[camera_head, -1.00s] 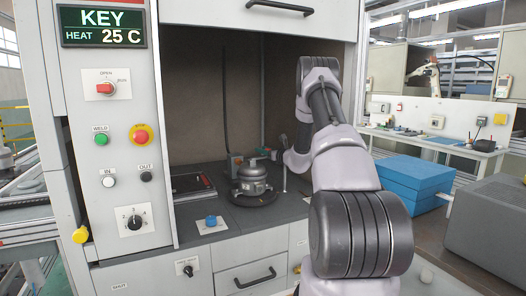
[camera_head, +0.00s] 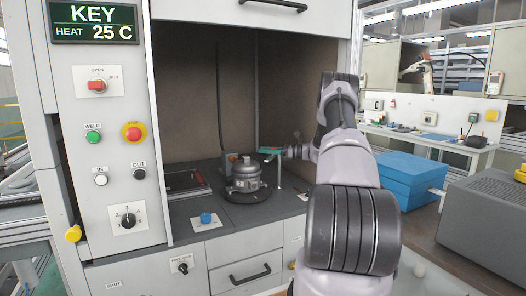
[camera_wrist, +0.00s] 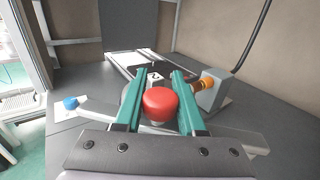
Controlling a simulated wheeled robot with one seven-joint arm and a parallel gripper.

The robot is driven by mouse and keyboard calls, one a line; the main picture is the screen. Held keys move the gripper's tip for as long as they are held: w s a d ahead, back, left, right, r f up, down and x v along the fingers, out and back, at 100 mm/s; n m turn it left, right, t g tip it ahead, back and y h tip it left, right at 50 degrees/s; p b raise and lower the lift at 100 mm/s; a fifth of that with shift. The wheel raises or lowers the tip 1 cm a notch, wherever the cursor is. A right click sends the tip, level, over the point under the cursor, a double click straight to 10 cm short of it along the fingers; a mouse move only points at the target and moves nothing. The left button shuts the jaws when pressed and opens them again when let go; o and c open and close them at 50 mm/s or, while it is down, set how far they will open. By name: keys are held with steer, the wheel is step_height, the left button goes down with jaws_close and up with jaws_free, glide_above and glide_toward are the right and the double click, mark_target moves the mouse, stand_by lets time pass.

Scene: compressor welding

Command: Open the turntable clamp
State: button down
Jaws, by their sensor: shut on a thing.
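The turntable (camera_head: 243,198) is a dark disc on the cabinet's deck, with a grey metal compressor (camera_head: 246,177) upright on it. My gripper (camera_head: 268,150) is above and right of the compressor, its teal fingers pointing left. In the wrist view my gripper (camera_wrist: 157,80) has its two teal fingers on either side of a red knob (camera_wrist: 160,101), shut on it. The knob looks like the clamp's handle. A grey bar (camera_wrist: 235,139) passes below the fingers. The knob and my fingers hide most of the turntable and compressor there.
A blue knob (camera_head: 206,218) stands at the deck's front, left of the turntable. A grey box with an orange button (camera_wrist: 208,86) is close to the right finger. A flat slide (camera_wrist: 133,62) lies beyond. The button panel (camera_head: 107,140) bounds the opening at left.

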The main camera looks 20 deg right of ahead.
steer(key=shift+s+d+n+g, duration=0.2)
steer(key=shift+n+g, duration=0.1)
steer(key=shift+g, duration=0.1)
steer(key=c, duration=0.5)
jaws_free()
steer(key=shift+a, duration=0.1)
step_height(320, 180, up, 10)
steer(key=shift+c, duration=0.3)
